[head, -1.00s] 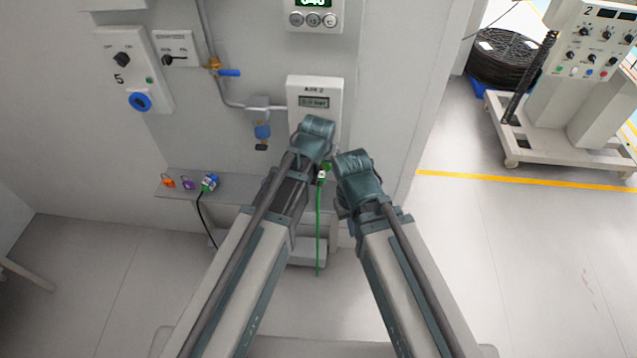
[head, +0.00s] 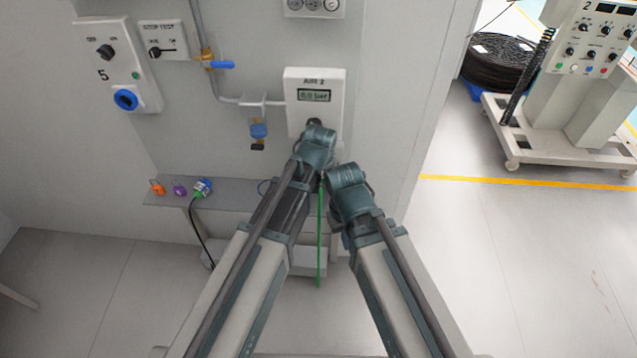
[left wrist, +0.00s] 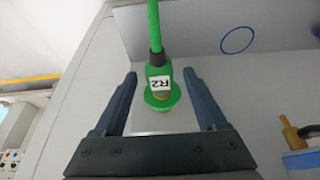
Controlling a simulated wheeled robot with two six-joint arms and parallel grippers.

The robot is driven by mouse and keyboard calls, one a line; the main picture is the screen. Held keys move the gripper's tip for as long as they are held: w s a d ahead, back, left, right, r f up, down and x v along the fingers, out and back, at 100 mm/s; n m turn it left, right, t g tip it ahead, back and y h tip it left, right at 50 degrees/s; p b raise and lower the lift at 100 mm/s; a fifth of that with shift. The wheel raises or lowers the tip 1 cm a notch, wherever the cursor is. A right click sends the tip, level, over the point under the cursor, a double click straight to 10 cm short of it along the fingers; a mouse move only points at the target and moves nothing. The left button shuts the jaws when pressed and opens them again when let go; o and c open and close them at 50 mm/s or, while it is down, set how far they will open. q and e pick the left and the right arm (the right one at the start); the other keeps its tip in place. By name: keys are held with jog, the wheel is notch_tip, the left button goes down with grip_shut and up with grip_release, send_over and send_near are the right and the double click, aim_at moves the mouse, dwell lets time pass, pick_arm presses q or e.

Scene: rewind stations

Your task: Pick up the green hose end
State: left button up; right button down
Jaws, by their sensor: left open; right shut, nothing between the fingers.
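The green hose end (left wrist: 158,86), with a white R2 label and a brass tip, sits between the fingers of my open left gripper (left wrist: 160,76) in the left wrist view. A gap shows on both sides of it. In the head view the green hose (head: 319,235) hangs straight down in front of the shelf, and its end is hidden behind my wrists. My left fingers are hidden there too. My right gripper (head: 346,180) is beside the hose, to its right, shut and empty; its fingertips are hard to make out.
The AIR 2 panel (head: 314,98) is on the wall just beyond my left wrist. A narrow shelf (head: 230,200) holds orange, purple and blue-green connectors at its left. A blue-handled valve (head: 221,65) is on the wall pipe.

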pick_arm(q)
grip_shut()
dwell(0.4)
jog(key=shift+r, duration=0.1)
